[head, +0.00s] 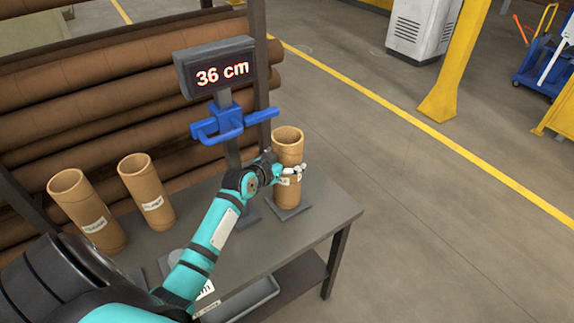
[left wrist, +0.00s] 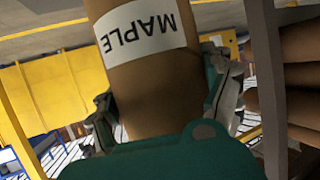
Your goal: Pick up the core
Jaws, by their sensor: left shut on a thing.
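An upright brown cardboard core (head: 288,147) stands over a dark square pad (head: 303,211) at the right end of the table. I cannot tell whether its base touches the pad. My left gripper (head: 290,174) is shut around the middle of this core. In the left wrist view the core (left wrist: 158,82) fills the space between the fingers, and its white label (left wrist: 140,32) reads MAPLE upside down. Two more cores, a wider one (head: 80,205) and a narrower one (head: 143,185), stand at the left of the table, with labels too small to read. My right gripper is not in view.
A display (head: 222,72) reading 36 cm stands on a post with a blue bracket (head: 225,122) behind the core. Large brown rolls (head: 100,95) lie racked behind the grey table (head: 325,204). A grey tray (head: 245,300) is at the lower front. Open floor lies right.

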